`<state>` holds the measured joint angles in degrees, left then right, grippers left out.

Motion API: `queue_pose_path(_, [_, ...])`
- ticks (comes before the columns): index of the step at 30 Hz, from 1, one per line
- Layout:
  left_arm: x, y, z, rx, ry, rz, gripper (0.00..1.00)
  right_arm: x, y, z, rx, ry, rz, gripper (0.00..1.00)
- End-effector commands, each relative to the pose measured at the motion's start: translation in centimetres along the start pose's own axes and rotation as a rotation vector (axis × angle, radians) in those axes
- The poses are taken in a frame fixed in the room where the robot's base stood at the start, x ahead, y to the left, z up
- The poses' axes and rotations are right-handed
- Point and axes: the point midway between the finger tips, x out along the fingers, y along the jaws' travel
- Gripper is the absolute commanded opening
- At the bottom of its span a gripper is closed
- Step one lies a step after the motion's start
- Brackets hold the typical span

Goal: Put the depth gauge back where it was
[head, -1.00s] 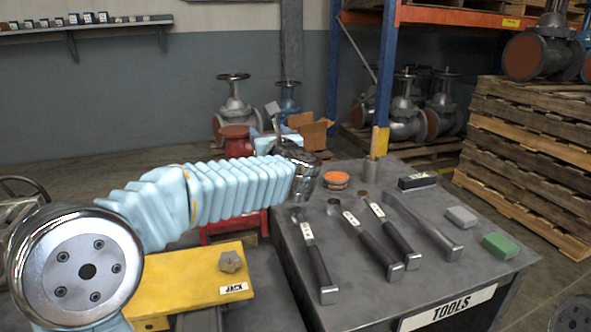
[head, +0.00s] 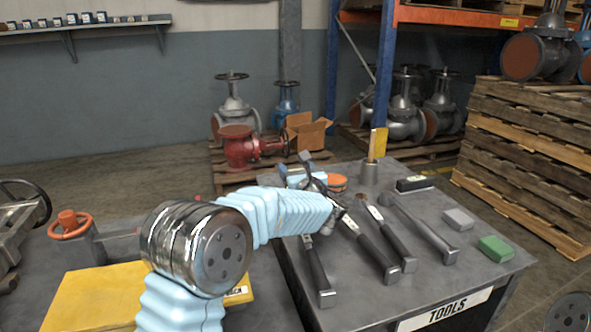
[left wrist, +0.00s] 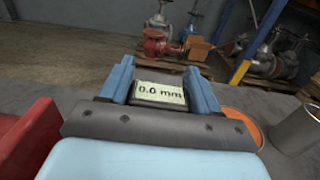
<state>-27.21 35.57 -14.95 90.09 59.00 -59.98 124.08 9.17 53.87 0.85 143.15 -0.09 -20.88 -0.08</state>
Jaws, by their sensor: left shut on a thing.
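The depth gauge shows in the left wrist view as a small pale display (left wrist: 160,92) reading 0.0 mm, between the two blue fingers of my left gripper (left wrist: 160,88). The gripper is shut on it. In the head view my left gripper (head: 297,168) is over the far left end of the tools table (head: 440,285), partly hidden behind my own arm. The gauge cannot be made out clearly there, and I cannot tell how high it is above the tabletop. My right gripper is not in view.
An orange round pad (head: 337,183) and a grey cup (head: 369,173) stand just right of my left gripper. Several dark-handled tools lie across the table. A grey block (head: 459,219), a green block (head: 496,248) and a black box (head: 414,184) lie on the right.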

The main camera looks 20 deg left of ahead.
Motion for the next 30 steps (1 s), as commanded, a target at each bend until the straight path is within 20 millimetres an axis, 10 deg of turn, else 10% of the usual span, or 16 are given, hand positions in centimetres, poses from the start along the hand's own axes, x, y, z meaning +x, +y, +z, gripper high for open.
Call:
queue_pose_path(5, [0.0,0.0,-0.1,-0.001,-0.002,0.0,0.06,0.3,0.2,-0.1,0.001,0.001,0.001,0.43])
queue_pose_path(6, [0.0,0.0,-0.1,0.0,0.0,0.0,0.68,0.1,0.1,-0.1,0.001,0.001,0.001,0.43])
queue_pose_path(10, [0.0,0.0,-0.1,0.0,0.0,0.0,0.87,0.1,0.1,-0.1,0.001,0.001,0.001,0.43])
queue_pose_path(20, [0.0,0.0,0.2,0.0,0.0,0.0,0.87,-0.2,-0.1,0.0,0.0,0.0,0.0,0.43])
queue_pose_path(30, [-6.8,-0.1,-0.2,-0.002,0.0,-0.004,0.87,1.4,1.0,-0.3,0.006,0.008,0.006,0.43])
